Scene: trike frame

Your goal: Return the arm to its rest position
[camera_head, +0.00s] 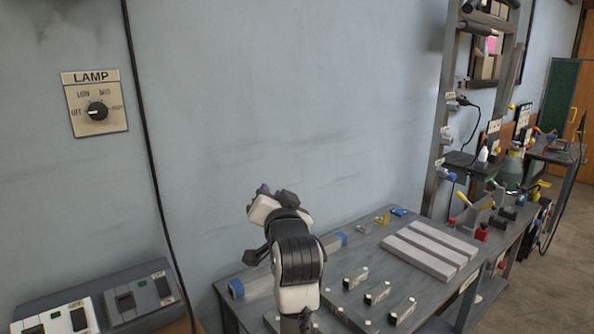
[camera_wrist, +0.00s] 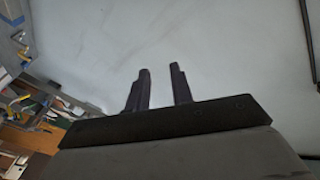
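My arm (camera_head: 297,258), white and black, rises from the bottom middle of the head view, over the left part of the grey workbench. My gripper (camera_wrist: 161,70) shows in the wrist view as two dark fingers with a clear gap between them and nothing held. Its fingers point at the pale wall. In the head view the hand end is at the top of the arm, against the wall, and its fingertips are too small to judge there.
The grey workbench (camera_head: 345,272) carries pale bars (camera_head: 430,250) and several small labelled blocks. A LAMP dial panel (camera_head: 96,103) is on the wall at left, beside a black cable (camera_head: 150,165). Switch boxes (camera_head: 142,296) stand at lower left. Shelving and clutter lie at right. The wall area above the bench is bare.

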